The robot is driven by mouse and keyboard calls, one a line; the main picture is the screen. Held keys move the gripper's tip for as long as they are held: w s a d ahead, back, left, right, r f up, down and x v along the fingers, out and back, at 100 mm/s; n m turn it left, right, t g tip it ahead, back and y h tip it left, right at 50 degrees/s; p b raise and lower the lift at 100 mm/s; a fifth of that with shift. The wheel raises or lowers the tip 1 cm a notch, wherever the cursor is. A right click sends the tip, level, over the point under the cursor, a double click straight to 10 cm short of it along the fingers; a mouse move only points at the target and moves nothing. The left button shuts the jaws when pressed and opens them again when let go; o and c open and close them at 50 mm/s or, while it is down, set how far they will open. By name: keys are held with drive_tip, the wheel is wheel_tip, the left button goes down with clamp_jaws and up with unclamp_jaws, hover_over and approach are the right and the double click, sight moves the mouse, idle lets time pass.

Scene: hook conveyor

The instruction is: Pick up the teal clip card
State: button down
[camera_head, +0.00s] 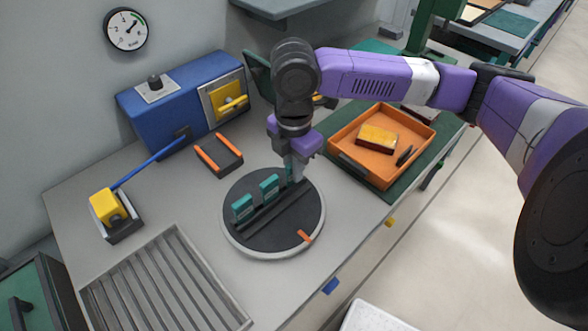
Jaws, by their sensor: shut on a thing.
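My gripper (294,172) points down over the right back part of a round dark plate (245,243) with a light rim. It is shut on a teal clip card (290,174), which is mostly hidden by the fingers. Two more teal cards, a left one (243,207) and a middle one (269,187), stand upright in a row at the dark rails on the plate. I cannot tell whether the held card still touches the rail.
An orange tray (345,163) with a yellow-topped block (377,137) stands to the right. A blue box (150,120), an orange-edged holder (217,155), a yellow-headed lever (107,205) and a ribbed grey tray (165,290) lie left. An orange mark (305,236) is on the plate's front.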

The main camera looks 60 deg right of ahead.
drive_tip(key=shift+r, duration=0.1)
wheel_tip(320, 180, up, 25)
drive_tip(key=p, duration=0.4)
drive_tip(key=shift+p, duration=0.4)
idle(0.5)
